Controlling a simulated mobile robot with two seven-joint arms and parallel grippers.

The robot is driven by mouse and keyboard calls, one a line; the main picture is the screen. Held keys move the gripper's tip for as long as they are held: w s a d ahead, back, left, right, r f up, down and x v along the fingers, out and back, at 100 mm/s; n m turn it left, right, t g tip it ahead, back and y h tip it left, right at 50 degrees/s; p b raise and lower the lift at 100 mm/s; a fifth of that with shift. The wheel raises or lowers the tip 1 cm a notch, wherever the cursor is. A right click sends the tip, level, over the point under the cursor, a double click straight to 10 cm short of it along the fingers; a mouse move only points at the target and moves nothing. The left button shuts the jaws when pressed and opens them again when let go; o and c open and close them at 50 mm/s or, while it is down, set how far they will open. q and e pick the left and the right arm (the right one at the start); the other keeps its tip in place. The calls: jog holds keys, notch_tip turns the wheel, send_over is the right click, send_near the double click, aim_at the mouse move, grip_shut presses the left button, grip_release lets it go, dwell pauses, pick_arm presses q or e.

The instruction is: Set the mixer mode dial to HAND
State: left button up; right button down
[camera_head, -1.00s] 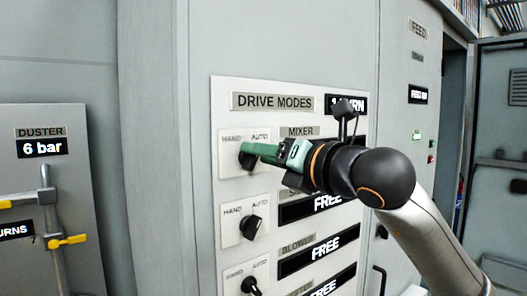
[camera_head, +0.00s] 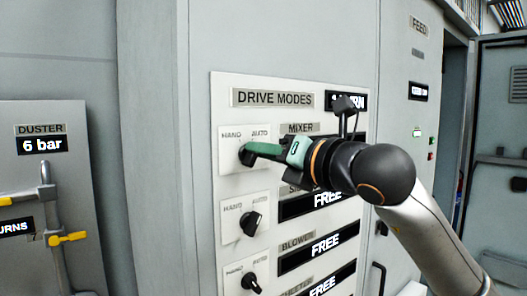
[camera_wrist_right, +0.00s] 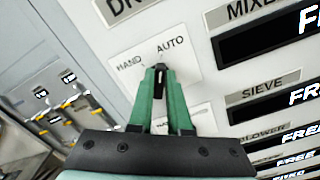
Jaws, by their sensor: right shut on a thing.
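The mixer mode dial (camera_head: 246,155) is the top black knob on the DRIVE MODES panel, on a white plate lettered HAND at left and AUTO at right. My right gripper (camera_head: 256,150) is shut on it, with the green fingers coming in from the right. In the right wrist view, the dial (camera_wrist_right: 160,82) shows as a dark strip between the fingertips (camera_wrist_right: 160,75). HAND is up-left of them and AUTO just above. The fingers hide most of the knob, so I cannot tell its exact pointer position. My left gripper is not in view.
Similar dials (camera_head: 250,223) (camera_head: 251,283) sit below the held one, close under the fingers. The MIXER display (camera_head: 346,103) is partly hidden by my right arm. The duster panel (camera_head: 40,190) with yellow-handled levers stands at left. An open doorway is at right.

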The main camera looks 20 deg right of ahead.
jog(key=n+b, duration=0.2)
jog(key=n, duration=0.2)
jog(key=n+b, duration=0.2)
jog(key=n, duration=0.2)
jog(key=a+n+b, duration=0.1)
jog(key=n+b, duration=0.1)
jog(key=n, duration=0.2)
jog(key=shift+s, duration=0.2)
dwell(0.8)
jog(key=c, duration=0.9)
grip_release()
jog(key=shift+o, duration=0.2)
jog(key=shift+s, duration=0.1)
